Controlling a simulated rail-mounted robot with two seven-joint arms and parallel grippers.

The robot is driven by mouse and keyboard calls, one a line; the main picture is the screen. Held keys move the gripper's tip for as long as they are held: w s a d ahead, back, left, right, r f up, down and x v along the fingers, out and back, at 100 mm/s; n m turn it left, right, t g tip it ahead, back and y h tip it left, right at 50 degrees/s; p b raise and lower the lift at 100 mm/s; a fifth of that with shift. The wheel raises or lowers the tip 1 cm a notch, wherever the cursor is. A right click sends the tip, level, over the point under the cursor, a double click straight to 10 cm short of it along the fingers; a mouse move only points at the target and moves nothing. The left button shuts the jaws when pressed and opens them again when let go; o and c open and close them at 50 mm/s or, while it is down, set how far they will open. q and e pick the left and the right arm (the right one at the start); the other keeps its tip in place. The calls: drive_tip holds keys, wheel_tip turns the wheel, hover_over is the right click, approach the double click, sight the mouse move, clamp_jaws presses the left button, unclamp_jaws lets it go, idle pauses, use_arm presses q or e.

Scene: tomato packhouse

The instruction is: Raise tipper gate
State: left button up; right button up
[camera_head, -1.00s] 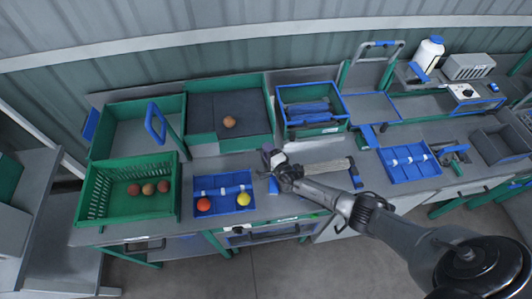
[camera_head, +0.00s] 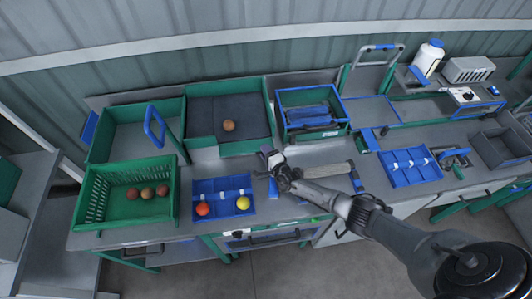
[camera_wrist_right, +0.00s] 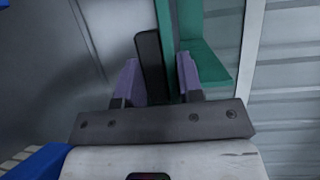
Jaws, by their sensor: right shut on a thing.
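My right gripper (camera_head: 267,155) is at the front right corner of a green-walled bin (camera_head: 243,149) with a dark mat inside; one reddish tomato (camera_head: 229,126) lies on the mat. In the right wrist view its purple fingers (camera_wrist_right: 158,84) are shut on a dark upright handle (camera_wrist_right: 149,58). A green upright and ledge (camera_wrist_right: 205,62) stand close beside the handle. In the head view the gripper hides the handle, and I cannot tell how high the gate stands. My left gripper is not in view.
A blue divided tray (camera_head: 223,211) with a red and a yellow fruit is in front. A green crate (camera_head: 105,220) with several tomatoes stands left, below a blue hoop handle (camera_head: 154,125). A blue-rimmed bin (camera_head: 347,121) and a grey-white bar (camera_head: 330,170) lie to the right.

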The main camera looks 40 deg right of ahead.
drive_tip(key=shift+s+f+g+p, duration=0.2)
drive_tip(key=shift+f+g+p, duration=0.1)
drive_tip(key=shift+p, duration=0.15)
drive_tip(key=shift+o, duration=0.3)
drive_tip(key=r+g+p, duration=0.1)
drive_tip(key=p, duration=0.3)
drive_tip(key=shift+r+m+g, duration=0.2)
drive_tip(key=shift+m+g, duration=0.1)
drive_tip(key=shift+m, duration=0.1)
drive_tip(key=shift+w+y+p, duration=0.1)
drive_tip(key=shift+y+p, duration=0.2)
drive_tip(key=shift+p, duration=0.05)
idle(0.6)
